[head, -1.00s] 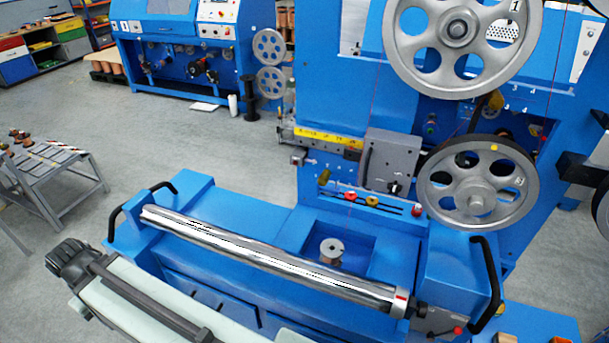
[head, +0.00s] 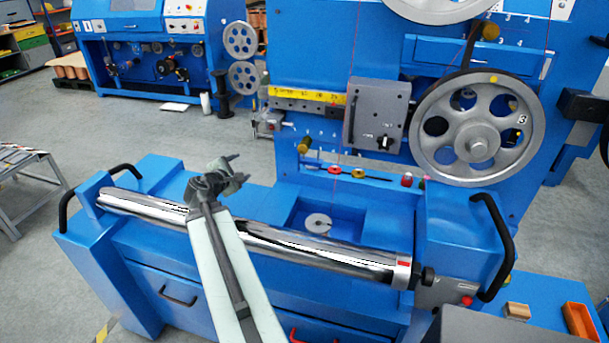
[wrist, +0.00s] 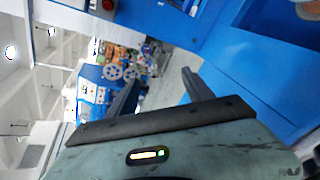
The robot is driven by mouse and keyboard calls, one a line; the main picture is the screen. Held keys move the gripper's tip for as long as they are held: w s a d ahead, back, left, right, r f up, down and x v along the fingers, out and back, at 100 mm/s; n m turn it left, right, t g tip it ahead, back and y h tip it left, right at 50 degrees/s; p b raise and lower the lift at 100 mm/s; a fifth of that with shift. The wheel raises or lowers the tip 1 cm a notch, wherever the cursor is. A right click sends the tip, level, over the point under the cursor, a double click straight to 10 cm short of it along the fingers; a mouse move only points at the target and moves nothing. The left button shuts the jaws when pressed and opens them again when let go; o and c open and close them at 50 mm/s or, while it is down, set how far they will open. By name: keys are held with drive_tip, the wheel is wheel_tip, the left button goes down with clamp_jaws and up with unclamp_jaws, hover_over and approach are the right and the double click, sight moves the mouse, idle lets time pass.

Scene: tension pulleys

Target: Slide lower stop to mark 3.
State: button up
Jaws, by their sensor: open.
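In the head view, a brass-coloured knob (head: 304,145) sits on the blue machine's front panel, below the yellow scale (head: 308,95), with small marks beside it. Below it a slot holds a red knob (head: 333,169), a yellow knob (head: 358,172) and a darker red knob (head: 407,180). I cannot tell which part is the lower stop, and the small marks are too blurred to read. My gripper (head: 239,168) is open and empty, above the chrome roller and left of the knobs, apart from them. Its open fingers also show in the wrist view (wrist: 160,80).
The chrome roller (head: 250,238) spans the front of the blue machine. A grey box (head: 378,112) with a dark knob stands right of the brass knob. A large grey pulley (head: 477,130) is further right. Black handles (head: 495,232) stick out at both ends.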

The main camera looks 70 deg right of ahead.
sight(302, 150)
drive_tip(key=s+d+n+h+b, duration=0.1)
drive_tip(key=s+d+n+b, duration=0.1)
drive_tip(key=s+d+n, duration=0.1)
drive_tip(key=s+d+n+h+b, duration=0.1)
drive_tip(key=s+d+n+b, duration=0.1)
drive_tip(key=s+d, duration=0.3)
drive_tip(key=s+d+f+n+h+b, duration=0.1)
drive_tip(key=s+d+n+h+b, duration=0.1)
drive_tip(key=s, duration=0.5)
drive_tip(key=shift+s+d+f+n, duration=0.15)
drive_tip(key=shift+d+n, duration=0.3)
drive_tip(key=shift+d, duration=0.25)
drive_tip(key=shift+s+d+r+n, duration=0.1)
drive_tip(key=shift+d+n, duration=0.35)
drive_tip(key=shift+d, duration=0.45)
drive_tip(key=d, duration=0.7)
drive_tip(key=shift+w+d, duration=0.2)
drive_tip(key=shift+w, duration=0.05)
clamp_jaws()
